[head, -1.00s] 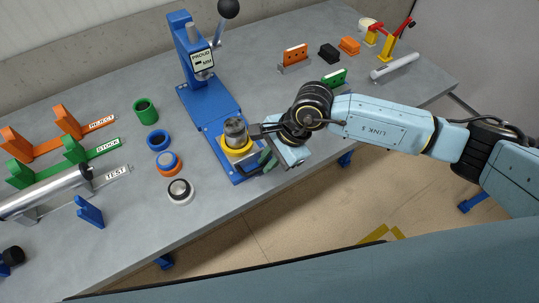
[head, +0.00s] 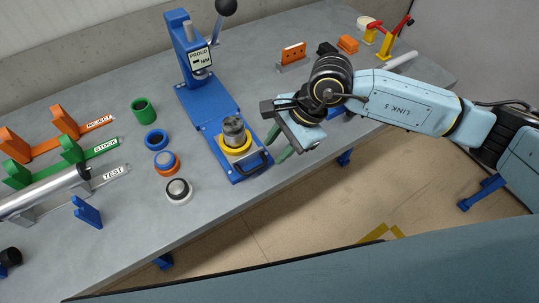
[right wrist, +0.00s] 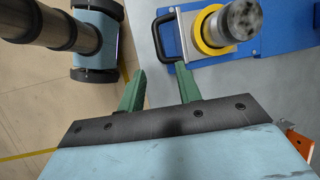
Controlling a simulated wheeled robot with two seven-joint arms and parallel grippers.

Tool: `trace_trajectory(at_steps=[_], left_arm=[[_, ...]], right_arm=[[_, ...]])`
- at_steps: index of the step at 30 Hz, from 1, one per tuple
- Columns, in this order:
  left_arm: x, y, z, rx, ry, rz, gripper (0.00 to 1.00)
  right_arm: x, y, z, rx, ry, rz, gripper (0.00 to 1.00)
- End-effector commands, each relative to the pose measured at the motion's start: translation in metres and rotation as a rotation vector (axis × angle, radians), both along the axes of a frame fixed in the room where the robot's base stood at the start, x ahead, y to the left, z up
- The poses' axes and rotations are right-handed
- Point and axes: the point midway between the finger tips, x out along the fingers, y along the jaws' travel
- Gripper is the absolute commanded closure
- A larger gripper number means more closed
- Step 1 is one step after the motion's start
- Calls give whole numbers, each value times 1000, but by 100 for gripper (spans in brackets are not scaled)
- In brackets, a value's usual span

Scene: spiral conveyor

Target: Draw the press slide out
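The blue press (head: 192,60) stands at the back of the table, with its black-knobbed lever raised. Its blue slide (head: 237,173) extends toward the table's front edge, clear of the ram. A yellow ring (head: 236,150) on the slide holds an upright grey metal cylinder (head: 234,131). A black handle (head: 263,160) is on the slide's front end; it also shows in the right wrist view (right wrist: 157,38). My right gripper (right wrist: 160,78) is open and empty, its green fingers apart and short of the handle. In the head view it is right of the slide. My left gripper is out of view.
Green (head: 144,110), blue (head: 157,140) and orange-blue (head: 167,162) rings and a white-black round part (head: 179,190) lie left of the slide. Labelled racks stand farther left. An orange block (head: 292,55) stands behind my right gripper. The table's front edge is close to the slide.

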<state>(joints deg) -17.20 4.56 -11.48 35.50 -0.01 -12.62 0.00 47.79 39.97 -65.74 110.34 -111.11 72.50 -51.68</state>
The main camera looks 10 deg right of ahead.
Motion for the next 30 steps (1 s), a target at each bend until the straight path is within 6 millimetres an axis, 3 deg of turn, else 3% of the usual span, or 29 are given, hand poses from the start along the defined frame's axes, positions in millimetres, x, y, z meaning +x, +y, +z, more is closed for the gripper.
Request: trace_trajectory(at_steps=[6, 12, 30], left_arm=[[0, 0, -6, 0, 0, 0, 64], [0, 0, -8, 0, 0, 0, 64], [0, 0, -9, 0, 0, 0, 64]], right_arm=[[-1, -21, 43, -1, -3, 0, 66], [-2, -30, 64, -1, 0, -1, 66], [-3, -32, 69, 1, 2, 0, 66]])
